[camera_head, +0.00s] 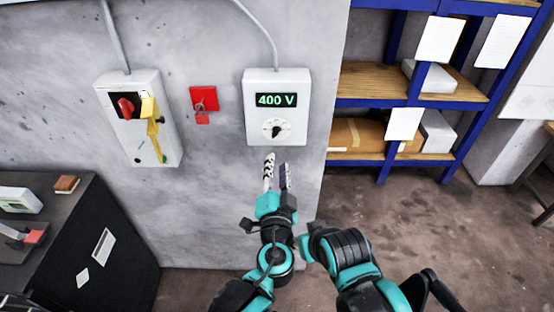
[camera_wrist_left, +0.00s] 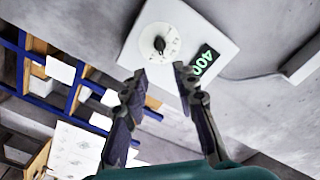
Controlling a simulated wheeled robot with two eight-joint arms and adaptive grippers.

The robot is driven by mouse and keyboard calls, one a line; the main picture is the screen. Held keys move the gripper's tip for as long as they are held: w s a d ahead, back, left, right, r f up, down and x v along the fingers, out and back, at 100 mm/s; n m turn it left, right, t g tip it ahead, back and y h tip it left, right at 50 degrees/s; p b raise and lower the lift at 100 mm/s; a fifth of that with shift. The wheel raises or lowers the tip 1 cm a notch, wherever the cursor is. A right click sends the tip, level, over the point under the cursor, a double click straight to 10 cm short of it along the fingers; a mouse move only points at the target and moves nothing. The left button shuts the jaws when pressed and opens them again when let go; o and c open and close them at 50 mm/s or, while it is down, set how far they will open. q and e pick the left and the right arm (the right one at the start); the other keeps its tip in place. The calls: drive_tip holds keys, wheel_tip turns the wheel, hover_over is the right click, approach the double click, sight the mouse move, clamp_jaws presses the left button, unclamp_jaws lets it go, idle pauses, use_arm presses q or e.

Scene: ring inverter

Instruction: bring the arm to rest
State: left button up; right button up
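My left gripper (camera_head: 277,165) is in front of the wall, just below the white inverter box (camera_head: 290,88). Its two fingers point up and stand apart with nothing between them; the left wrist view also shows the open gripper (camera_wrist_left: 157,74). The box has a lit display (camera_head: 276,100) reading 400 V and a black knob (camera_head: 276,130) on a round dial. In the left wrist view the knob (camera_wrist_left: 159,44) lies beyond the fingertips, and I see no contact.
A grey switch box (camera_head: 168,140) with a red knob and yellow piece is on the wall at left. A red plate (camera_head: 204,95) with a padlock hangs between the boxes. A dark cabinet (camera_head: 125,275) stands lower left. Blue shelving (camera_head: 398,102) stands right; floor before it is clear.

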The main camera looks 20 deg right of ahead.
idle(0.4)
use_arm(q)
drive_tip(key=a+f+n+g+y, duration=0.3)
drive_tip(key=a+n+y, duration=0.1)
drive_tip(key=a, duration=0.9)
drive_tip(key=a+f+n+g+y, duration=0.2)
drive_tip(key=a+f+n+y, duration=0.15)
drive_tip(key=a, duration=0.95)
drive_tip(key=s+a+f+n+g+h, duration=0.1)
drive_tip(key=s+a+f+n+g, duration=0.1)
drive_tip(key=s, duration=0.4)
drive_tip(key=s+a+f+n+g+h, duration=0.1)
drive_tip(key=s+a+f+n+g, duration=0.1)
drive_tip(key=s, duration=0.5)
wheel_tip(320, 180, down, 3)
drive_tip(key=shift+s+a+r+n+g+b, duration=0.1)
drive_tip(key=shift+s+a+n+g+b, duration=0.25)
drive_tip(key=shift+a+g, duration=0.55)
drive_tip(key=shift+w+a+t+h, duration=0.1)
drive_tip(key=shift+a+t+h, duration=0.1)
drive_tip(key=shift+t+h, duration=0.1)
